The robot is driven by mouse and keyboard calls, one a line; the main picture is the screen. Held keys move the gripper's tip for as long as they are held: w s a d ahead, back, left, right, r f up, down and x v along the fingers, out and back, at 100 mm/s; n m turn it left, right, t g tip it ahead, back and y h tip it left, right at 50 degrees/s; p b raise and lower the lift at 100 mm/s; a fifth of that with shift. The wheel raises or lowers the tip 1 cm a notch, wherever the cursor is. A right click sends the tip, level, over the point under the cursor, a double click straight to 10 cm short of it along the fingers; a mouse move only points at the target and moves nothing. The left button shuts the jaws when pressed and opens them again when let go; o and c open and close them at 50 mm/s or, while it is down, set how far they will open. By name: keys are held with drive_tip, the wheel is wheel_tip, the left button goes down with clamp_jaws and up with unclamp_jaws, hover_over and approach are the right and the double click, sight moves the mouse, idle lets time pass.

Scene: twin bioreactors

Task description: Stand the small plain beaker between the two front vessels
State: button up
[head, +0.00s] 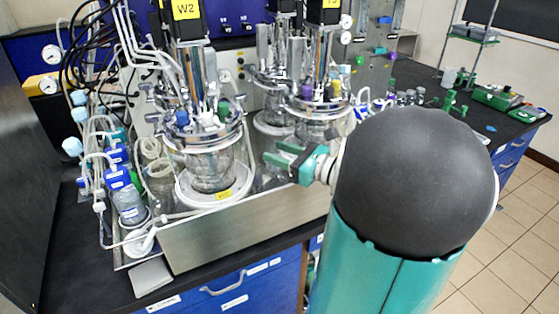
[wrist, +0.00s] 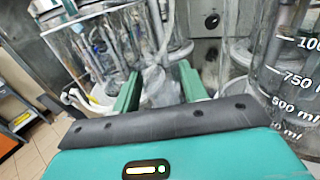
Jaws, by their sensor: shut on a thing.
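My gripper (head: 281,156) reaches in from the right, just right of the left front vessel (head: 212,168) and in front of the right front vessel (head: 318,128). Both vessels are clear glass with metal lids and tubing. In the wrist view, my gripper (wrist: 158,88) has a clear, colourless glass thing between its fingers, apparently the small plain beaker (wrist: 160,92). Its outline is faint against the glass behind, and I cannot make it out in the head view. I cannot tell whether its base touches the tray.
A metal tray (head: 245,232) holds the vessels. A glass vessel with ml marks (wrist: 285,80) stands close at the right in the wrist view, another glass vessel (wrist: 85,45) at the left.

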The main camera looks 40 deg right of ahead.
drive_tip(key=shift+f, duration=1.15)
drive_tip(key=shift+f, duration=0.1)
drive_tip(key=o, duration=1.1)
drive_tip(key=shift+s, duration=0.15)
drive_tip(key=v, duration=1.1)
drive_tip(key=shift+s+d, duration=0.15)
drive_tip(key=shift+s, duration=0.15)
